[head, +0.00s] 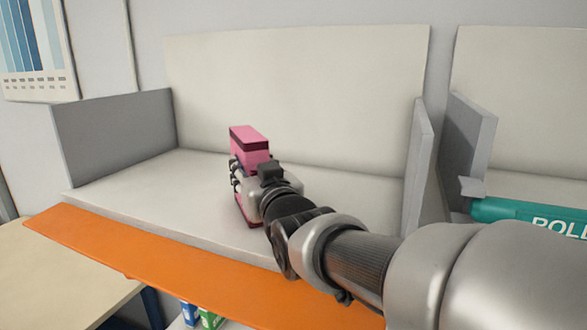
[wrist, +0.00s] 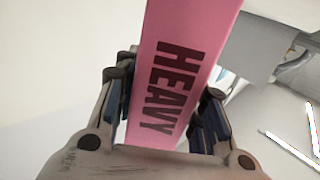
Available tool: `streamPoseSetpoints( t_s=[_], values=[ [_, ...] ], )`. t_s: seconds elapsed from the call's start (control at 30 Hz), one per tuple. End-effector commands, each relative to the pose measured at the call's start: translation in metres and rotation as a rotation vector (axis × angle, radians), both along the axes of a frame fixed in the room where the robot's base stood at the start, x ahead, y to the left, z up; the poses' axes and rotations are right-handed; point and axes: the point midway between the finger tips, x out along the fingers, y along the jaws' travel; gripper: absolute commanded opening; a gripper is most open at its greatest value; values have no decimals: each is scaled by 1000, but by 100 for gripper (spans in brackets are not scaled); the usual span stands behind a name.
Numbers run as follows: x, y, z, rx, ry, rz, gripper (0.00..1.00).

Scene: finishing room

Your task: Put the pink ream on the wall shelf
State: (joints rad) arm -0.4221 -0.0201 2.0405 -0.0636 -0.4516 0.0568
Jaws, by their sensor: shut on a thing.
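The pink ream (head: 249,140) is upright in my gripper (head: 238,175), over the wall shelf (head: 130,190). It has a dark red band near its top in the head view. In the wrist view the ream (wrist: 185,70) shows the word HEAVY, and the fingers of my gripper (wrist: 165,105) are shut on its two sides. The shelf is pale, with a back panel, grey side walls and an orange front edge. The ream's lower end shows just below my gripper; I cannot tell whether it touches the shelf board.
The shelf board is bare to the left of the ream. A grey divider (head: 420,165) bounds the bay on the right. Beyond it a teal roll (head: 525,212) lies in the neighbouring bay. A pale table (head: 60,270) and small blue and green boxes (head: 208,318) are below.

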Motion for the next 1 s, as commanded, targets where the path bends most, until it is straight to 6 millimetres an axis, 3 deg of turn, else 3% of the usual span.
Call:
streamPoseSetpoints(
  t_s=[0.13,0.17,0.43,0.87,1.0],
  values=[
    [0,0,1,4,-8,0,0],
    [0,0,-3,0,0,0,38],
    [0,0,-2,0,0,0,56],
    [0,0,2,0,1,0,57],
    [-20,-10,0,2,-2,0,57]
  ],
)
